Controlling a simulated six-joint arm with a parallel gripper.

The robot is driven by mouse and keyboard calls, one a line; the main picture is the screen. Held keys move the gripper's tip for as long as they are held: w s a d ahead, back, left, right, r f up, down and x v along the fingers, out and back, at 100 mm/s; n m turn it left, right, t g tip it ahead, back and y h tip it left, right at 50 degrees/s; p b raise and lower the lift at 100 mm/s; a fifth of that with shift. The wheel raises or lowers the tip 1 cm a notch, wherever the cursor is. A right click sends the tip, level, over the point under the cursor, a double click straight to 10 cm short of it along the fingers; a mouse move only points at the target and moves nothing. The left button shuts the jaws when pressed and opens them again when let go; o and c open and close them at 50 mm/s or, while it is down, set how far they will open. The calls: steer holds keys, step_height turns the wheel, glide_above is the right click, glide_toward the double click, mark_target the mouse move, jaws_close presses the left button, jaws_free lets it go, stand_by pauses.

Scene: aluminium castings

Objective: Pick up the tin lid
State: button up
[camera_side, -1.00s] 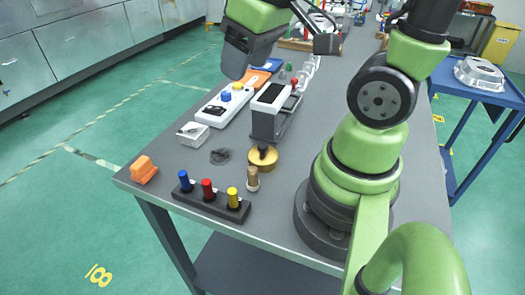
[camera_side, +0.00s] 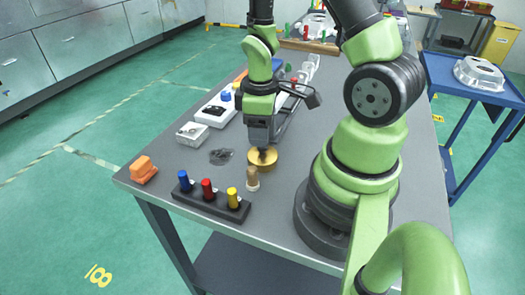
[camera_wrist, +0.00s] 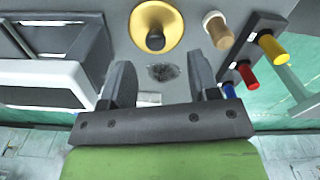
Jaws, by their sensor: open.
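The tin lid is a round, gold-coloured disc (camera_side: 264,166) with a dark knob on top. It lies flat on the grey table in the side view. In the wrist view the lid (camera_wrist: 168,18) is at the top middle, with its black knob toward me. My gripper (camera_side: 262,143) is upright over the lid's spot in the side view, and partly hides it. The lid shows just beyond the fingertips, and I cannot tell the exact height gap.
A wooden peg (camera_side: 252,180) stands close beside the lid. A black block (camera_side: 215,203) with blue, red and yellow pegs is nearer the front edge. A dark scrap (camera_side: 220,156) lies left of the lid. An orange block (camera_side: 143,170) and a white box (camera_side: 193,134) are further left.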

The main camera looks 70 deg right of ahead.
mark_target(262, 150)
steer(key=shift+s+d+f, duration=0.1)
steer(key=shift+d+f, duration=0.05)
steer(key=shift+f, duration=1.2)
steer(key=shift+d+f, duration=0.1)
steer(key=shift+f, duration=1.25)
steer(key=shift+c, duration=0.3)
steer(key=c, duration=0.7)
steer(key=shift+c, duration=1.1)
steer(key=shift+r, duration=0.1)
jaws_close()
step_height(262, 150, up, 9)
steer(key=shift+f, duration=4.25)
